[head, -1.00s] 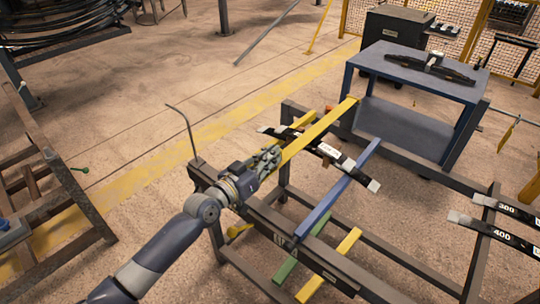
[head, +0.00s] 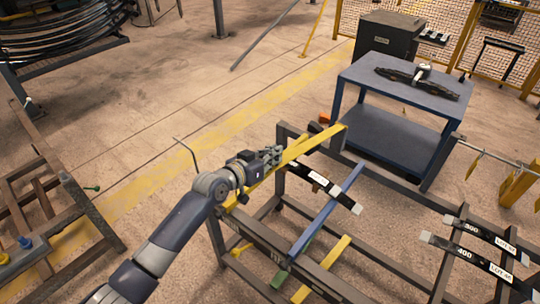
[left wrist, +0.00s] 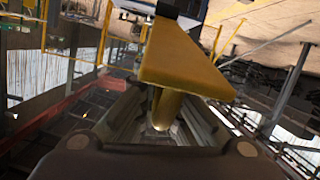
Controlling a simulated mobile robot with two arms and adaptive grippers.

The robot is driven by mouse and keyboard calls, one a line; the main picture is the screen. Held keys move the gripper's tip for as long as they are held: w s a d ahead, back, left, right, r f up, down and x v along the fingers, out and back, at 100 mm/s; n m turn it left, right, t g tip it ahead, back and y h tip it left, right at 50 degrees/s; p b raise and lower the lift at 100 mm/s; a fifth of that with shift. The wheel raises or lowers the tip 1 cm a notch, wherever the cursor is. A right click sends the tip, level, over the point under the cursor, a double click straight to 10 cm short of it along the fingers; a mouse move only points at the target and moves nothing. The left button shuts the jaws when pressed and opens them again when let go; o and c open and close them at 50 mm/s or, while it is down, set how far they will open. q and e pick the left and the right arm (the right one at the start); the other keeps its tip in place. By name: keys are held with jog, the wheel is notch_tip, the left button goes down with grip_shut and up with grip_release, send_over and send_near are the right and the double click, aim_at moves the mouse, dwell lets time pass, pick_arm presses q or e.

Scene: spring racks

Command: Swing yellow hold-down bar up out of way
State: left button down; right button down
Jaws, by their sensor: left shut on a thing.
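The yellow hold-down bar (head: 318,141) slants across the left end of the dark rack frame in the head view. Its far end lies by the back rail. My left gripper (head: 277,156) is at the bar's nearer part and hides some of it. In the left wrist view, the bar's flat yellow face (left wrist: 180,62) fills the middle. A round yellow handle (left wrist: 164,108) below it sits between the fingers, and the left gripper (left wrist: 160,125) is shut on it. A black leaf spring (head: 318,178) with a white label lies beside the bar. My right gripper is not in view.
A blue bar (head: 328,210) crosses the rack. More labelled springs (head: 478,258) lie at the right. A blue table (head: 402,82) with a dark spring stands behind. A bent thin rod (head: 187,152) rises near my left arm.

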pick_arm(q)
jog(key=shift+g+y, duration=0.3)
jog(key=shift+g, duration=0.2)
jog(key=r+p, duration=0.1)
jog(key=r, duration=0.1)
jog(key=w+d+r+p, duration=0.1)
jog(key=r, duration=0.1)
jog(key=w+r+p, duration=0.1)
jog(key=r, duration=0.1)
jog(key=shift+w+d+r, duration=0.1)
jog(key=shift+d+r, duration=0.15)
jog(key=shift+r, duration=0.1)
jog(key=w+d+r+g+y, duration=0.1)
jog(key=w+d+r+g, duration=0.1)
jog(key=w+r, duration=0.3)
jog(key=shift+d+r+y+p, duration=0.4)
jog(key=shift+d+r, duration=0.45)
jog(key=shift+r, duration=1.1)
jog(key=c, duration=1.8)
grip_release()
jog(key=shift+o, duration=0.2)
